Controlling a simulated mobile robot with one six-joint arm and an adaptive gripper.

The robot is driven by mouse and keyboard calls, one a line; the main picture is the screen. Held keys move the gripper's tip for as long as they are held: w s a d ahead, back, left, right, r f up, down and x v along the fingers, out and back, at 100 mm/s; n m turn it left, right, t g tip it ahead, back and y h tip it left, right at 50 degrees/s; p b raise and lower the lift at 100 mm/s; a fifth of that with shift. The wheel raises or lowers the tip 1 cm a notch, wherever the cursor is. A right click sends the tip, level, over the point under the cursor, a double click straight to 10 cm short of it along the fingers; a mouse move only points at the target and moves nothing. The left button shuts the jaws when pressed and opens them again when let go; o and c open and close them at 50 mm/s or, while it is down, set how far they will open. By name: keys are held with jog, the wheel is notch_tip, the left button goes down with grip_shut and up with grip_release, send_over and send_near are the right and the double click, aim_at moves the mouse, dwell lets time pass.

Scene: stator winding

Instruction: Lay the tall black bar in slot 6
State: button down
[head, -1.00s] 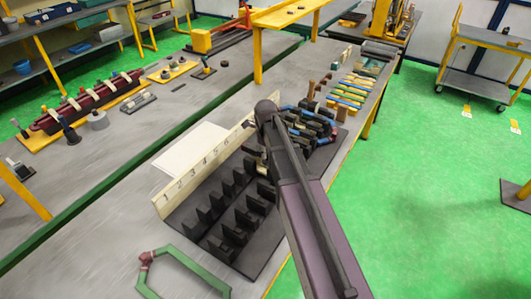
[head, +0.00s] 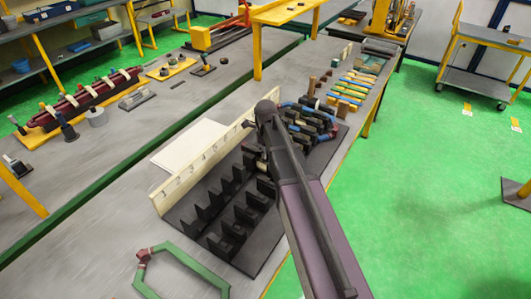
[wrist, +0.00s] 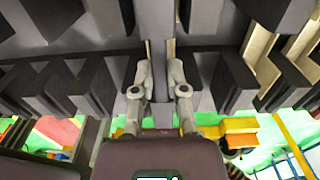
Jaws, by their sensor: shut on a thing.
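The slotted black rack (head: 213,240) stands on the bench in the head view, with rows of upright dark blocks. A pale number strip (head: 185,178) runs along its back edge, with low numbers at the left; the higher ones are partly hidden by my arm. My gripper (wrist: 160,80) is shut on a dark grey upright bar (wrist: 160,55), which I take as the tall black bar. It is among the rack's blocks in the wrist view, and dark blocks stand on both sides. In the head view my arm hides most of the bar, so I cannot tell its slot or whether it touches bottom.
Blue and black coils (head: 308,122) lie on the rack's far part. A green hexagonal coil (head: 188,258) lies at the near left. A white sheet (head: 188,145) lies behind the number strip. Coloured bars (head: 352,88) lie farther along the bench.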

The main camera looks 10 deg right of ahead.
jog(key=shift+f+b, duration=2.45)
jog(key=shift+f, duration=0.05)
dwell(1.2)
jog(key=c, duration=0.6)
grip_release()
jog(key=shift+r+p, duration=0.95)
dwell(0.5)
notch_tip(320, 180, up, 7)
jog(key=p, duration=0.7)
jog(key=shift+r, duration=0.15)
jog(key=shift+f, duration=0.2)
dwell(0.3)
